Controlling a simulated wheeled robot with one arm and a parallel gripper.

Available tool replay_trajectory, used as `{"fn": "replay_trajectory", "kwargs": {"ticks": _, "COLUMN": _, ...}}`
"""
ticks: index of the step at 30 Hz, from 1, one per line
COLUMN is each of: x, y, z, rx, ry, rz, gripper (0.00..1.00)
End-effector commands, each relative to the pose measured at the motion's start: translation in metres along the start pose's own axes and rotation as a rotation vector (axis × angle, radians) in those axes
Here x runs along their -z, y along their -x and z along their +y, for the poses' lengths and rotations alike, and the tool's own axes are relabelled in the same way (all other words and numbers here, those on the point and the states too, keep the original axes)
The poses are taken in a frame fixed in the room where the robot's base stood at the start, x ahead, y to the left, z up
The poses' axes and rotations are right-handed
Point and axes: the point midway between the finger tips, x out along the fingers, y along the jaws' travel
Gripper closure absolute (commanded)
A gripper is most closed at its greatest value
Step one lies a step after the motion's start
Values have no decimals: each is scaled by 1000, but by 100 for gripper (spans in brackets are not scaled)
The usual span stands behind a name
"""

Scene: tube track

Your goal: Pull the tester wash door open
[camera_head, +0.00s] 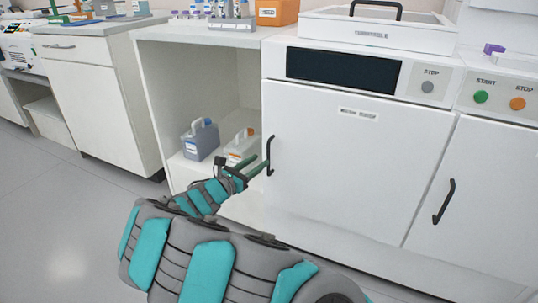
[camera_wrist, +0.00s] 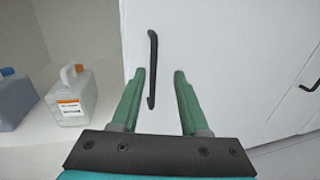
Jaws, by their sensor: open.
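The tester wash door (camera_head: 345,150) is a white panel below a dark display, with a small label near its top that is too small to read surely. It looks shut. Its black vertical bar handle (camera_head: 270,156) is near the door's left edge. My gripper (camera_head: 259,168) is open at the handle's lower part. In the wrist view the handle (camera_wrist: 152,70) shows between the two green fingers of my gripper (camera_wrist: 159,72), closer to the left finger. The fingers are not closed on it, and I cannot tell how deep they reach around it.
Left of the door is an open cubby with a blue-grey jug (camera_head: 200,139) and a white jug with an orange label (camera_head: 241,147). Right of it is another white door with a slanted black handle (camera_head: 444,201). Grey floor (camera_head: 60,210) is clear at left.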

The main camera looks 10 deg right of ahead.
Motion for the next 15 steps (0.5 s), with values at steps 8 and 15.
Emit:
{"fn": "replay_trajectory", "kwargs": {"ticks": 8, "x": 8, "y": -13, "z": 9, "rx": -24, "ry": 27, "rz": -3, "gripper": 55}}
{"fn": "replay_trajectory", "kwargs": {"ticks": 15, "x": 8, "y": -50, "z": 8, "rx": -20, "ry": 27, "rz": -2, "gripper": 55}}
